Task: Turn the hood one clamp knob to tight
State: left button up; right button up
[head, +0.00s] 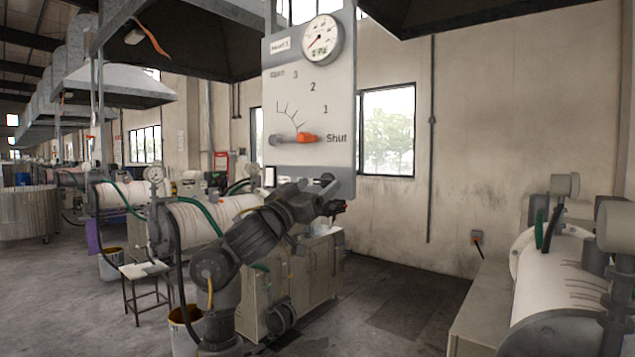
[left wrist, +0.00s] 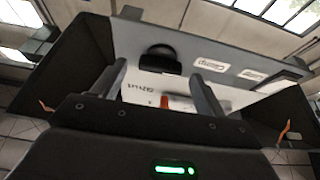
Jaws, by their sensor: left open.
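The hood control panel (head: 310,105) hangs ahead of me with a dial scale from open through 3, 2 and 1 to Shut. Its orange-tipped lever (head: 308,137) points at Shut. In the left wrist view a black knob (left wrist: 160,58) stands out from the panel's grey lower strip (left wrist: 195,55); I take it for the clamp knob. Its tight mark cannot be read. My left gripper (head: 328,191) is at the panel's lower edge. In the wrist view its fingers (left wrist: 160,75) are apart, with the knob showing between them, not gripped. My right gripper is not in view.
A round gauge (head: 322,40) tops the panel. Two small labels, one here (left wrist: 212,65), sit beside the knob. Cylindrical mills stand at left (head: 205,222) and right (head: 560,275). A stool (head: 145,270) stands at left. The floor (head: 400,300) between the mills is clear.

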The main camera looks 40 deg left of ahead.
pick_arm(q)
jog(key=shift+w+r, duration=0.2)
jog(key=shift+w, duration=0.3)
jog(key=c, duration=1)
